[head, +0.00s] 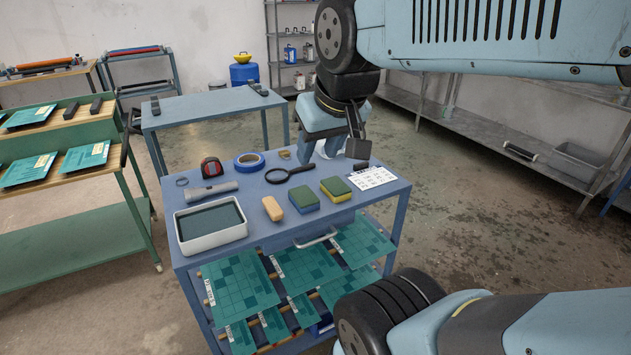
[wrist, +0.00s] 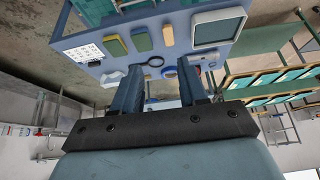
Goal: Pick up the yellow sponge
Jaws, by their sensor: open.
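The yellow sponge (head: 335,190), with a green top and yellow sides, lies on the blue table near its front edge. It also shows at the upper left in the wrist view (wrist: 115,45). A similar sponge with a green top and blue sides (head: 303,200) lies just left of it in the head view; it is the neighbouring block in the wrist view (wrist: 141,39). My gripper (head: 332,150) is open and empty, above the table's back part, behind and apart from the yellow sponge. Its two fingers point toward the table in the wrist view (wrist: 160,72).
A tan block (head: 272,208) and a white tray (head: 212,240) lie left of the sponges. A magnifying glass (head: 290,170) lies behind them, near blue tape (head: 249,161). A printed card (head: 372,178) lies right. Green plates (head: 240,282) sit on the rack below.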

